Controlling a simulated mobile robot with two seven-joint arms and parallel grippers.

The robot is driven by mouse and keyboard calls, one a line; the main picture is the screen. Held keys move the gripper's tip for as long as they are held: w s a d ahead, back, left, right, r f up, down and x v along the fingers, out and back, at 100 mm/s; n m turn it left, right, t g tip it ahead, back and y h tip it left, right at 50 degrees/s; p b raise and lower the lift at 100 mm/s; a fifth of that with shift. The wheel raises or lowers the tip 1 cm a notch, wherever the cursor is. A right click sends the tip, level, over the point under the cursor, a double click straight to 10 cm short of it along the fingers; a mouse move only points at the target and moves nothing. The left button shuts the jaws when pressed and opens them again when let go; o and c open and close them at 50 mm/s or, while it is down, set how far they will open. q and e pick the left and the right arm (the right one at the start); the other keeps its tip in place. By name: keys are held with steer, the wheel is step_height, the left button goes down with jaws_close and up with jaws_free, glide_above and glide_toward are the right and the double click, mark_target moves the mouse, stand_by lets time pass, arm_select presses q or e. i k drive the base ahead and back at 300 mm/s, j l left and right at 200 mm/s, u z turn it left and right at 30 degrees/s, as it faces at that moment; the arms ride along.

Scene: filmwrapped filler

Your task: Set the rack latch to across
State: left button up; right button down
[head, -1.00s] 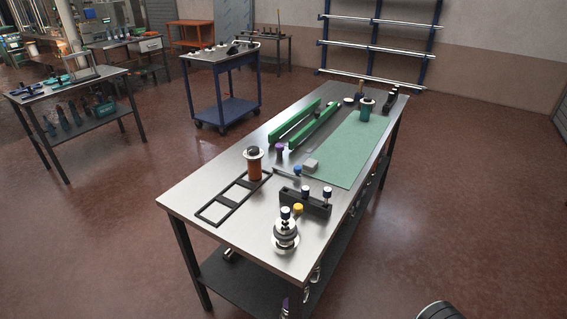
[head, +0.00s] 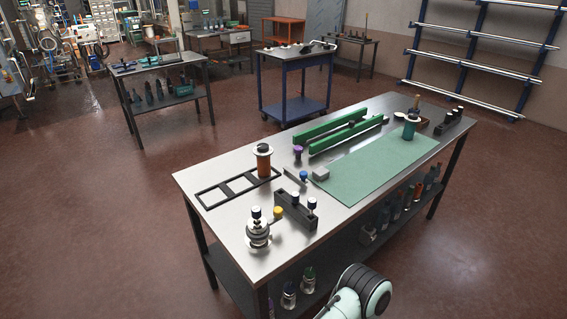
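A black rack block (head: 296,210) with several blue-and-white-topped pegs stands near the front edge of the metal worktable (head: 222,229). A small yellow knob (head: 277,212) sits at its left side. A blue knob (head: 303,175) with a short grey bar (head: 293,177) is just behind the rack, beside a grey block (head: 321,174). I cannot tell which of these knobs is the rack latch, and its setting is too small to read. Neither gripper is in view. A pale, dark-capped link of one of my arms shows at the bottom, in front of the table.
A stacked round fixture (head: 258,232) stands left of the rack. A green mat (head: 375,168) and green rails (head: 330,128) fill the right part. Bottles stand on the lower shelf (head: 228,262).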

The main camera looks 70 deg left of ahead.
mark_target(302, 175)
steer(key=i+j+u, duration=0.1)
steer(key=i, duration=0.85)
steer(key=i+j+u, duration=0.1)
steer(key=i, duration=0.8)
steer(key=u, duration=3.95)
